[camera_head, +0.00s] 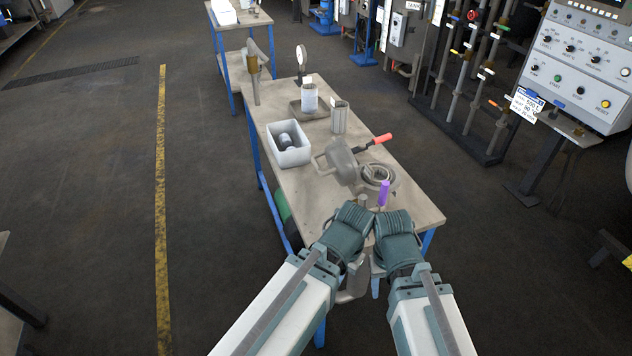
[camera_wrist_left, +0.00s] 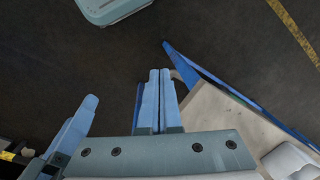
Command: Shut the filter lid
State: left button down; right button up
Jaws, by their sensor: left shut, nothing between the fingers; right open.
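The filter lid (camera_head: 341,161) is a grey metal cover with a loop handle on its left. It stands tilted open beside the round filter housing (camera_head: 385,172), whose ringed mouth is exposed. A lever with an orange grip (camera_head: 376,142) sticks out behind the lid. A purple piece (camera_head: 383,192) stands at the housing's near side. My right gripper (camera_head: 395,228) is open, just in front of the housing. My left gripper (camera_head: 350,222) is beside it; its fingers (camera_wrist_left: 160,100) are shut and empty in the left wrist view. The fingertips are mostly hidden in the head view.
A control panel (camera_head: 585,70) stands at the right. The floor left of the table is clear.

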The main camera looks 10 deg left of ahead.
pick_arm(q)
jog(key=w+f+n+t+h+b, duration=0.2)
jog(key=w+f+n+h+b, duration=0.4)
jog(key=w+h+b, duration=0.8)
jog(key=w+a+r+n+t+h+b, duration=0.1)
jog(key=a+r+t+h+b, duration=0.2)
jog(key=a, duration=0.5)
jog(key=a+r+n+t+h+b, duration=0.1)
jog(key=a+r+n+t+b, duration=0.1)
jog(key=a+r+t+b, duration=0.45)
jog(key=w+a+r+n+t+h+b, duration=0.1)
jog(key=a+h+b, duration=0.15)
jog(key=a, duration=0.75)
jog(key=p, duration=0.5)
send_near(331, 164)
notch_tip(331, 164, up, 3)
jog(key=shift+s+d+p, duration=0.1)
jog(key=shift+d+p, duration=0.2)
jog(key=shift+d, duration=0.65)
